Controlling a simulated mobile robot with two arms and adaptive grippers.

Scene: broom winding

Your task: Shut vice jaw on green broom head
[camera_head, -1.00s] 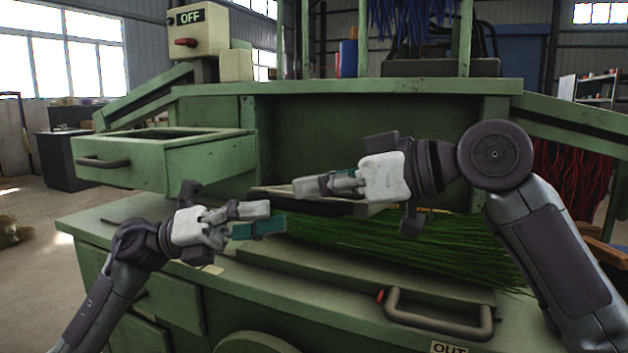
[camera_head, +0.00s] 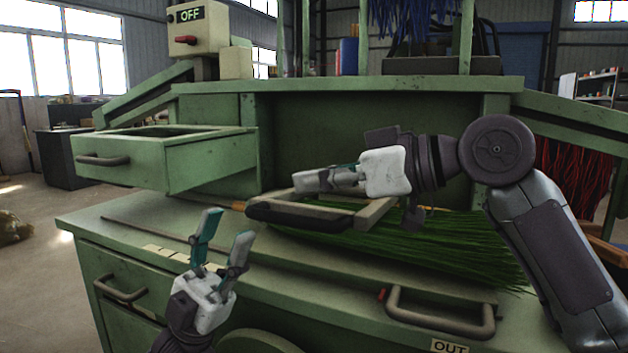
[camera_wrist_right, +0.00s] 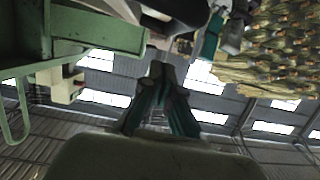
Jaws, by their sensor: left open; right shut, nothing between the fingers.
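The green broom head (camera_head: 440,245) lies on the bench as a long spread of green bristles, its left end under the vice jaw. The vice jaw (camera_head: 300,214) is a beige frame with a dark rounded front bar, lying low over the bristles. Whether it presses on them is hard to tell. My right gripper (camera_head: 298,182) is shut and empty just above the frame, pointing left. Its closed teal-padded fingers also show in the right wrist view (camera_wrist_right: 160,88). My left gripper (camera_head: 224,224) is open and empty left of the jaw, its fingers pointing up.
A pulled-out green drawer (camera_head: 150,160) overhangs at the left. A handle (camera_head: 440,318) stands up from the bench front by an OUT label. A switch box (camera_head: 197,28) reading OFF is at upper left. The bench strip left of the jaw is mostly clear.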

